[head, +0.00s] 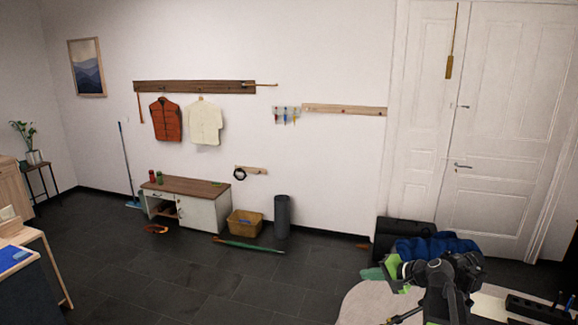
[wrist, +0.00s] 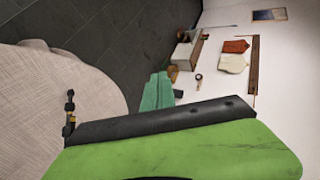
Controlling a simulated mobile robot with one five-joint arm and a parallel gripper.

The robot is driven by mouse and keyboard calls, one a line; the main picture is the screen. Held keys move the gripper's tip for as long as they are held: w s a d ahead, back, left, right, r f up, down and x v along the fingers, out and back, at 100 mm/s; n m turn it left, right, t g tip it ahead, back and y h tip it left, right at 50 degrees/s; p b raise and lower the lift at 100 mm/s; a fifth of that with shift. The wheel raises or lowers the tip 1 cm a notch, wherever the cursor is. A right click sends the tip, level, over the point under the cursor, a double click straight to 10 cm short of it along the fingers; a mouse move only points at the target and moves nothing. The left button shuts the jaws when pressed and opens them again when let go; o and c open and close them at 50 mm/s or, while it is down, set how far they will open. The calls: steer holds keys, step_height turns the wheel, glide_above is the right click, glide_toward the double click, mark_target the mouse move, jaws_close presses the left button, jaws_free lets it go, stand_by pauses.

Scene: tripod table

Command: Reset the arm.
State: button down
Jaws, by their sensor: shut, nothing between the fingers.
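My gripper (head: 393,266) shows in the head view as bright green parts at the lower right, partly behind dark equipment. In the wrist view the green side of my gripper (wrist: 170,150) with its black edge fills the bottom. It is shut, and I see nothing held. It hangs over or near a round pale table (head: 357,303), which shows at the left in the wrist view (wrist: 50,75). Black tripod-like equipment (head: 440,275) stands at the table and overlaps my arm, so where one ends is hard to tell.
A dark blue cloth (head: 430,246) lies behind the equipment. A teal item (head: 371,273) is just left of my gripper; it also shows in the wrist view (wrist: 157,95). A black tray (head: 535,310) sits at the far right. The tiled floor (head: 190,285) to the left is mostly clear.

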steer(key=s+a+f+n+g+h, duration=0.1)
steer(key=s+a+f+n+g, duration=0.3)
steer(key=a, duration=0.6)
steer(key=s+a+f+n+g+h, duration=0.25)
steer(key=s+a+f, duration=0.3)
steer(key=a, duration=0.45)
steer(key=s+d+f+n+g+h, duration=0.2)
steer(key=s+d+h, duration=0.2)
steer(key=s+d, duration=0.3)
steer(key=shift+s+d, duration=0.15)
steer(key=shift+s, duration=0.3)
